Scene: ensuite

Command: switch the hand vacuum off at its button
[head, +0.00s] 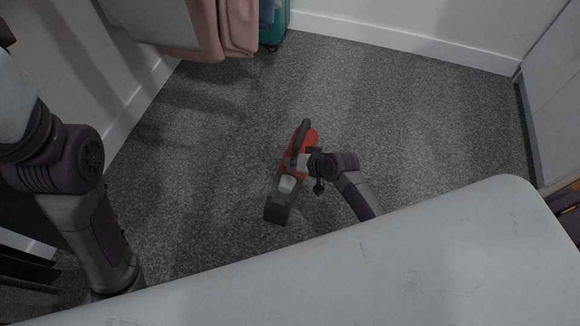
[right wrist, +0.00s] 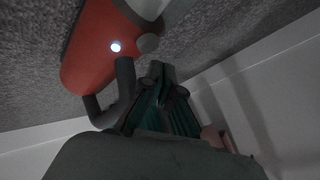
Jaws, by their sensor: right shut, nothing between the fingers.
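The hand vacuum lies on the grey carpet, with a red body (head: 309,139), a dark handle and a dark nozzle. In the right wrist view its red body (right wrist: 92,50) fills the upper left. A small white light (right wrist: 116,46) glows on it, and a round grey button (right wrist: 148,43) sits beside the light. My right gripper (head: 309,162) is at the vacuum's right side. In the wrist view its fingertips (right wrist: 163,72) are together and empty, just below the button; I cannot tell whether they touch the vacuum. My left gripper is out of view.
A pale, rounded-edge surface (head: 400,270) spans the front. Pink cloth (head: 215,30) and a teal case (head: 275,25) are at the back. White walls and baseboards (head: 400,38) bound the carpet, which is clear around the vacuum.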

